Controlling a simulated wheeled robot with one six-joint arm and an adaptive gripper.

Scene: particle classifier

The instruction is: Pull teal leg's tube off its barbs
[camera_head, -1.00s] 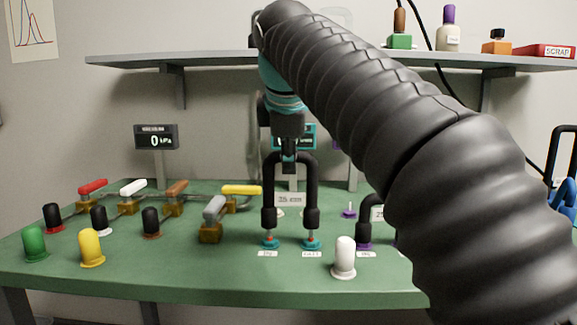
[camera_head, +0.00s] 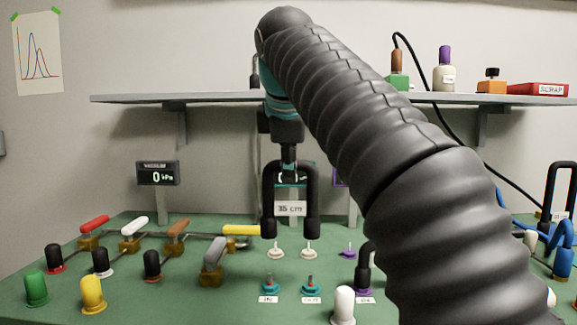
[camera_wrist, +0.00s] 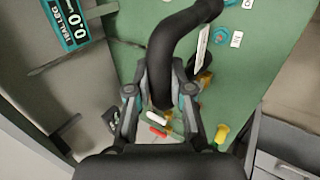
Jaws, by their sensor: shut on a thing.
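The black U-shaped tube (camera_head: 312,200) with a "35 cm" tag (camera_head: 290,208) hangs upside down in the air in the head view. My gripper (camera_head: 289,166) is shut on the top of its bend. Both tube ends are apart from the teal barbs below, the IN barb (camera_head: 270,285) and the second teal barb (camera_head: 311,285), which stand bare on the green table. In the wrist view the tube (camera_wrist: 172,50) runs up between the fingers of my gripper (camera_wrist: 160,95), and a teal barb (camera_wrist: 218,36) shows at upper right.
Two pale barbs (camera_head: 308,248) stand bare behind the teal ones. A purple barb (camera_head: 348,250) and another black tube (camera_head: 364,268) stand to the right. Valves with coloured handles (camera_head: 178,230) and several caps (camera_head: 92,294) fill the left. A shelf (camera_head: 220,98) runs behind.

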